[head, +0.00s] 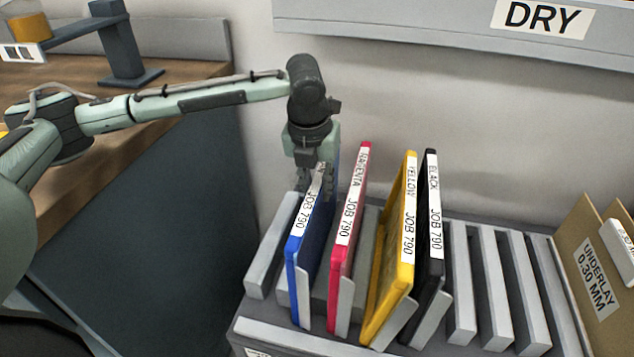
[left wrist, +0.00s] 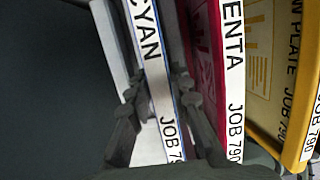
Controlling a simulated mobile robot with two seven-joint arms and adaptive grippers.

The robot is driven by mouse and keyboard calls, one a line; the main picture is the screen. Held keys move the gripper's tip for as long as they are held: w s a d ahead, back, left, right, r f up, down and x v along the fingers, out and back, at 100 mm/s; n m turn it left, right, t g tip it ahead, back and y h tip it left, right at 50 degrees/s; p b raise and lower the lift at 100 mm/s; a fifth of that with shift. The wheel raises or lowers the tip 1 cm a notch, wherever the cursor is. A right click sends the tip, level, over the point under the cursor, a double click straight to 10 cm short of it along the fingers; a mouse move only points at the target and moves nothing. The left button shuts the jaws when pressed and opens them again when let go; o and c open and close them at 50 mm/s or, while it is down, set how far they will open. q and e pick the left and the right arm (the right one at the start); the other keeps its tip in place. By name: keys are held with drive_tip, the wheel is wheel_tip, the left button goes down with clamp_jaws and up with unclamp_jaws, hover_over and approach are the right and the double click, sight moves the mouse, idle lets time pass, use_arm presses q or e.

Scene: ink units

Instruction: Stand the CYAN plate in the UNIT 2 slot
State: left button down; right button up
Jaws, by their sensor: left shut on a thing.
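The cyan plate (head: 300,250) is blue-edged with a white label ending in JOB 790. It stands in the grey slotted rack (head: 262,325), left of the magenta plate (head: 346,225). My left gripper (head: 318,185) reaches down from above and is shut on the cyan plate's upper edge. In the left wrist view the two fingers (left wrist: 160,105) sit either side of the cyan plate's label (left wrist: 148,50), which reads CYAN. No UNIT 2 marking is readable. My right gripper is not in view.
Yellow (head: 396,240) and black (head: 432,230) plates stand right of the magenta one. Empty slots lie further right (head: 490,270), before a tan UNDERLAY folder (head: 597,285). A shelf marked DRY (head: 420,35) hangs above. A wooden bench (head: 190,75) is left.

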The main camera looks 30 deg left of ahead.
use_arm(q)
drive_tip(key=shift+f, duration=0.1)
drive_tip(key=c, duration=1.3)
unclamp_jaws()
drive_tip(key=v, duration=1.2)
drive_tip(key=shift+w, duration=0.1)
drive_tip(key=v, duration=0.2)
drive_tip(key=w+v, duration=0.1)
drive_tip(key=v, duration=0.2)
drive_tip(key=shift+a, duration=0.15)
